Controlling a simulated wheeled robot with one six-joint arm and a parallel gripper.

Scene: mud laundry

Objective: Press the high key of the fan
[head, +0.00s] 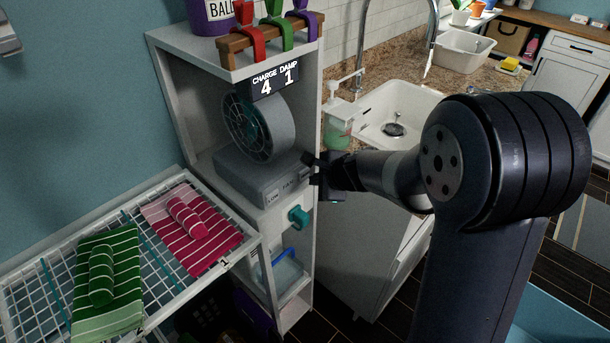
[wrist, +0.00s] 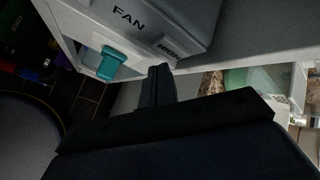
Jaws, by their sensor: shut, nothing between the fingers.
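The grey fan (head: 262,128) stands on a box base (head: 262,178) inside a white shelf unit. A "LOW" key (head: 273,198) shows at the left of the base front in the head view. The "FAN" lettering shows on the base in the wrist view, with the high key (wrist: 169,47) to its right, partly cut off by my fingers. My gripper (head: 318,178) is shut and empty at the right end of the base front. In the wrist view my gripper (wrist: 160,70) has its tips just below the high key. I cannot tell whether they touch it.
A teal knob (head: 298,216) sticks out below the fan shelf; it also shows in the wrist view (wrist: 111,62). A wire rack (head: 60,250) with striped towels stands at left. The sink counter (head: 345,95) lies behind my arm.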

